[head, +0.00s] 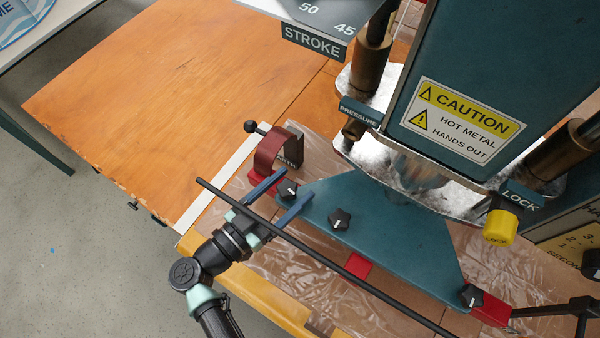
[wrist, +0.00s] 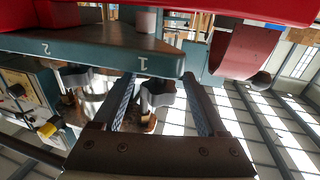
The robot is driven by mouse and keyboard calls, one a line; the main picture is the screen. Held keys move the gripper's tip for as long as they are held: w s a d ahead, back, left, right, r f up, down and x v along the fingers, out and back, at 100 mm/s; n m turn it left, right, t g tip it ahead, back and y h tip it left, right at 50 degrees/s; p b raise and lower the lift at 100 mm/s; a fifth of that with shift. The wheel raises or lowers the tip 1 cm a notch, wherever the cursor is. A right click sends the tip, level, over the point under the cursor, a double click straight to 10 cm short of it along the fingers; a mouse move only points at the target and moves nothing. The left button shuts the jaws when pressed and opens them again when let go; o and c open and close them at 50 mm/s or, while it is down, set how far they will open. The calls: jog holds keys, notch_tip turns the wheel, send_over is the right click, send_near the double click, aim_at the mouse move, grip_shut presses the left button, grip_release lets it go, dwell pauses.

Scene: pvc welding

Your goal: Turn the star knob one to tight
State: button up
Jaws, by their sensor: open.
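Star knob one (head: 288,189) is a black star-shaped knob with a white mark, at the left end of the teal plate (head: 400,240). In the wrist view the knob (wrist: 157,95) hangs beside the painted "1", as the picture appears upside down. My gripper (head: 297,184) is open, with its two blue fingers on either side of this knob. The wrist view shows the fingers (wrist: 158,80) straddling it with nothing gripped; a gap shows on the right side, and contact on the left is unclear. A second star knob (head: 339,219) and a third (head: 472,295) sit along the plate.
A dark red curved clamp (head: 268,152) stands just beyond my fingers. A long black rod (head: 330,255) crosses the view by my gripper. The press body with a caution label (head: 452,120) and a yellow lock knob (head: 499,228) stand at right. The wooden table (head: 170,90) is clear at left.

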jog(key=shift+x, duration=1.55)
jog(key=shift+c, duration=0.2)
grip_shut()
